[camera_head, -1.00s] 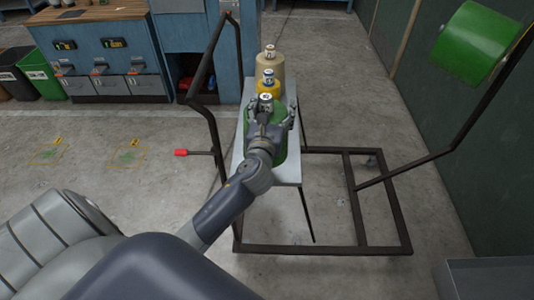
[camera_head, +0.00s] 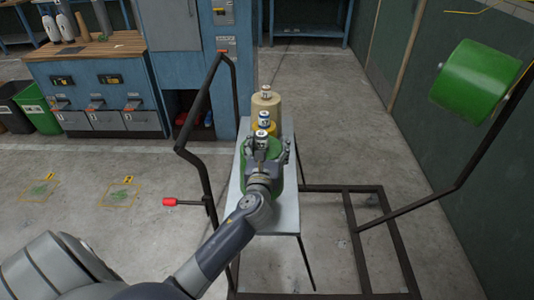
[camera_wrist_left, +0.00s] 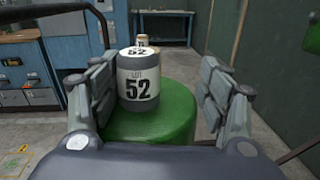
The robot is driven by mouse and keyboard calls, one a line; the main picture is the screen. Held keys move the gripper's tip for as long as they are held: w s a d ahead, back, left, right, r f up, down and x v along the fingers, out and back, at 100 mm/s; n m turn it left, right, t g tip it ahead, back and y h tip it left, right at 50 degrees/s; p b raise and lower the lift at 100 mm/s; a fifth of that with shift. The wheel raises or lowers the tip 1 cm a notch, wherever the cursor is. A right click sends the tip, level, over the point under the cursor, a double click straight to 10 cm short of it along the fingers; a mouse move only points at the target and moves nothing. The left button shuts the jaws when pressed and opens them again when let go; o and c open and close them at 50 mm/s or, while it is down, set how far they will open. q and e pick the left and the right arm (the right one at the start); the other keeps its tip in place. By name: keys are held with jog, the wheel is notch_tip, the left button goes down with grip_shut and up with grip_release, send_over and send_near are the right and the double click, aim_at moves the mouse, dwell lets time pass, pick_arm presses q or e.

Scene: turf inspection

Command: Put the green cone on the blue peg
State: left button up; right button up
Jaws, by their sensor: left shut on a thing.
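My left gripper (camera_head: 265,152) is shut on the green cone, with one finger on each side; both fingers also show in the left wrist view (camera_wrist_left: 157,92). I cannot tell whether the cone's base touches the table. No blue peg can be made out. My right gripper is not in view.
A dark metal frame (camera_head: 328,188) surrounds the table. A red-tipped bar (camera_head: 170,202) juts left. A large green roll (camera_head: 470,80) hangs at right.

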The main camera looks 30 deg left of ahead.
pick_arm(q)
notch_tip(320, 180, down, 2)
jog(key=shift+b, duration=0.3)
jog(key=shift+f+b, duration=0.7)
jog(key=shift+f, duration=1.15)
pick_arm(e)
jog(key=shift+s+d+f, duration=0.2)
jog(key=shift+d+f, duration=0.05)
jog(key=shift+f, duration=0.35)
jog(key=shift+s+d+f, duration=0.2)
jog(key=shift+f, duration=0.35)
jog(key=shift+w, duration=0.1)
pick_arm(q)
jog(key=o, duration=2.1)
jog(key=shift+s+d+f, duration=0.1)
jog(key=shift+f, duration=0.1)
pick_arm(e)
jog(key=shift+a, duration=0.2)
pick_arm(q)
jog(key=shift+s, duration=0.1)
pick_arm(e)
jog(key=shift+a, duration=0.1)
